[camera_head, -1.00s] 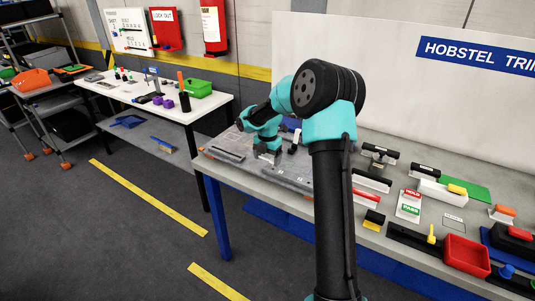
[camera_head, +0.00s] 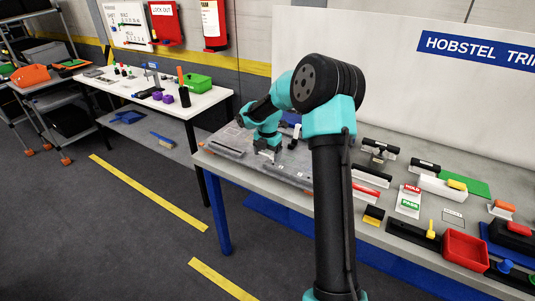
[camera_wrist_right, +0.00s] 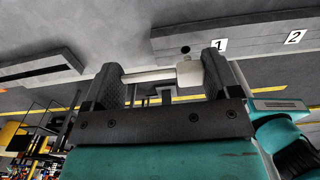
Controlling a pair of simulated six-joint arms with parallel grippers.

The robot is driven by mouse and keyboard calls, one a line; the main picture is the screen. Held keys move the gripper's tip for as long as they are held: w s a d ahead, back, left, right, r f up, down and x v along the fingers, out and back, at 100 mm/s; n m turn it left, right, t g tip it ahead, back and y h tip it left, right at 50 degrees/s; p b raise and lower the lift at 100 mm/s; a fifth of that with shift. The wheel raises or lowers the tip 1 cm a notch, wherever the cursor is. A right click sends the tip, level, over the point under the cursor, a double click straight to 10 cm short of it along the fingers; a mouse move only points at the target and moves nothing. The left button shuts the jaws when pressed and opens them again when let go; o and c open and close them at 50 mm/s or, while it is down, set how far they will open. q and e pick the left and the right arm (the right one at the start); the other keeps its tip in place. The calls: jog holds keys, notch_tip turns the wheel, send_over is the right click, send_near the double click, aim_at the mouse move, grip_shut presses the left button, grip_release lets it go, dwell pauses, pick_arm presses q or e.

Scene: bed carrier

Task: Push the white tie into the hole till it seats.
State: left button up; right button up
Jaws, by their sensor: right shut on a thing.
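In the right wrist view the white tie (camera_wrist_right: 150,76) lies crosswise between the fingers of my right gripper (camera_wrist_right: 160,80), with a thicker block-like head at its right end. The gripper is shut on it. A dark round hole (camera_wrist_right: 186,50) shows in a grey block (camera_wrist_right: 240,42) just beyond the tie's head; the tie appears outside it. In the head view my right gripper (camera_head: 268,155) is low over the grey fixture plate (camera_head: 232,140) at the bench's left end. The tie cannot be made out there. My left gripper is not in view.
Labels 1 (camera_wrist_right: 219,45) and 2 (camera_wrist_right: 295,37) mark the grey block. Another raised grey block (camera_wrist_right: 40,68) lies to the left. In the head view, a red tray (camera_head: 466,250), a hold/pass card (camera_head: 409,200) and several tools crowd the bench's right side.

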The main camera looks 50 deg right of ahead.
jog(key=shift+f, duration=0.95)
dwell(0.6)
jog(key=o, duration=0.7)
jog(key=shift+o, duration=0.2)
jog(key=shift+r, duration=0.1)
notch_tip(320, 180, up, 17)
jog(key=shift+r, duration=0.15)
dwell(0.5)
